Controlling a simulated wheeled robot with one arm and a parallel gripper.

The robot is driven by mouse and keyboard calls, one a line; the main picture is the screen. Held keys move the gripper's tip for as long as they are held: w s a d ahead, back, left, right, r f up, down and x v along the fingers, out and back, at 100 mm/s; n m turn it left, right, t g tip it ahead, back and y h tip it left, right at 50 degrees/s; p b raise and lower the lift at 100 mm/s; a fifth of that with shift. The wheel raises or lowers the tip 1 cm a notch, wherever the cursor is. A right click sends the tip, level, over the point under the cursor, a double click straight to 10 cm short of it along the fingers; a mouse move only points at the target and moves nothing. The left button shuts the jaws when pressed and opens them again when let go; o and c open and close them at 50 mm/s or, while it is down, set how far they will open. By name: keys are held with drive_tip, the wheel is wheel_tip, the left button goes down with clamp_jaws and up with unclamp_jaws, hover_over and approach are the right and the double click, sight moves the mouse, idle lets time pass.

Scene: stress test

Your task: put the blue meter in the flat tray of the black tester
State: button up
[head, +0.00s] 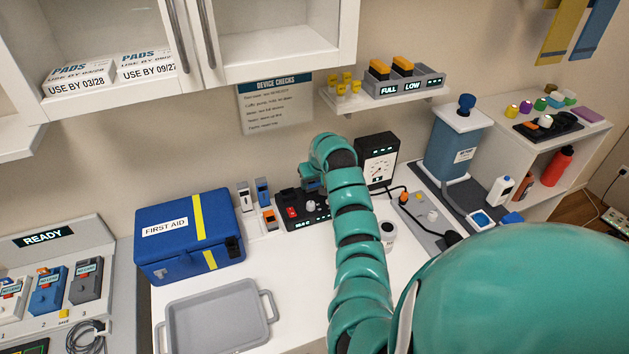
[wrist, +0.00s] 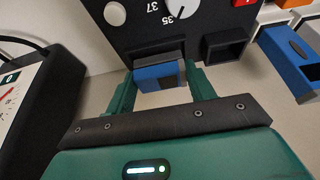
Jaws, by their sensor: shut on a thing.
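My gripper (wrist: 160,84) is shut on a small blue block, which looks like the blue meter (wrist: 158,74). It is in front of the black tester (wrist: 160,25), close against a dark ledge; I cannot tell whether it rests there. The tester also has an open, empty dark box (wrist: 226,44) to the right in the wrist view. In the head view the tester (head: 292,199), with a red switch and lit display, stands by the wall. My gripper (head: 312,180) is over its right part, and my arm hides much of the spot.
A blue upright holder-like piece (head: 263,190) and an orange one (head: 269,215) stand left of the tester. A black gauge box (head: 378,158) stands close on its right. A first-aid box (head: 188,240) and grey tray (head: 215,315) are left. A shelf (head: 385,98) hangs above.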

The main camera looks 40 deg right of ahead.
drive_tip(key=shift+f, duration=0.65)
drive_tip(key=o, duration=1.1)
drive_tip(key=shift+c, duration=0.2)
drive_tip(key=shift+b, duration=0.3)
drive_tip(key=v, duration=1.7)
drive_tip(key=shift+r, duration=0.2)
drive_tip(key=shift+a, duration=0.1)
